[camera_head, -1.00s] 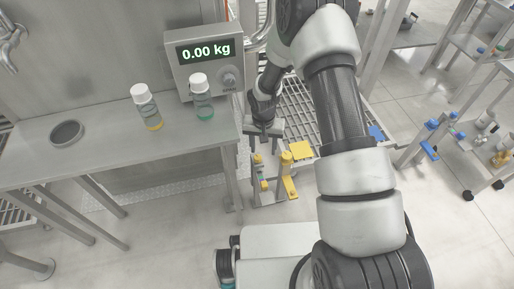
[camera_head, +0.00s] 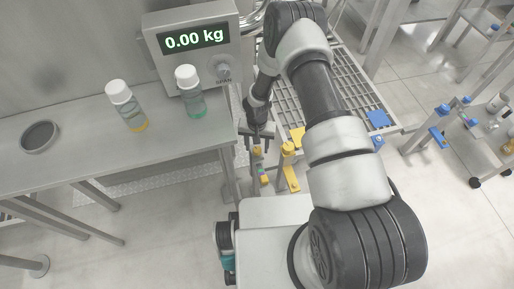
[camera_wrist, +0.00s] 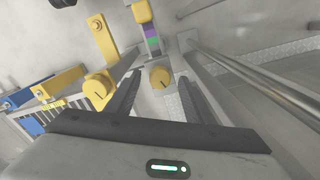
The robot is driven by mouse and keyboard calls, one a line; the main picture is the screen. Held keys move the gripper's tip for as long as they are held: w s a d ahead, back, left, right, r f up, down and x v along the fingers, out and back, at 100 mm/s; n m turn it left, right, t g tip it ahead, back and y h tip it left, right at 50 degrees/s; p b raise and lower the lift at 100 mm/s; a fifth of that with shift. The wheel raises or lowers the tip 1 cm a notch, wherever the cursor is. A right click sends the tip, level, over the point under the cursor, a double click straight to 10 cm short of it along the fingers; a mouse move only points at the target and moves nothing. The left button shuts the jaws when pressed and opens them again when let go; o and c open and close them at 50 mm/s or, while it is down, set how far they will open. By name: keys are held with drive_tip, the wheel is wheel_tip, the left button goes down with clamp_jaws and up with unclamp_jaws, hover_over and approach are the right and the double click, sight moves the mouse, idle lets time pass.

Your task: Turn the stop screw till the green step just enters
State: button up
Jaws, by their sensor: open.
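A yellow knob with a dark line on its face, which looks like the stop screw (camera_wrist: 160,77), sits between my gripper's open fingers in the wrist view. My gripper (camera_wrist: 160,92) is open, with one finger on each side of the knob; contact cannot be told. Just beyond the knob is a bar with a green step (camera_wrist: 153,42) and a purple band (camera_wrist: 150,30), ending in a yellow block (camera_wrist: 142,11). In the head view my gripper (camera_head: 257,136) is above the small fixture with coloured bands (camera_head: 262,169), and hides part of it.
A second yellow knob (camera_wrist: 98,88) stands left of my gripper, near a yellow arm (camera_wrist: 103,36). A metal rail (camera_wrist: 255,85) runs along the right.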

drive_tip(key=shift+f, duration=0.65)
drive_tip(key=c, duration=1)
drive_tip(key=shift+c, duration=0.2)
drive_tip(key=shift+w+b, duration=0.1)
drive_tip(key=shift+b, duration=0.2)
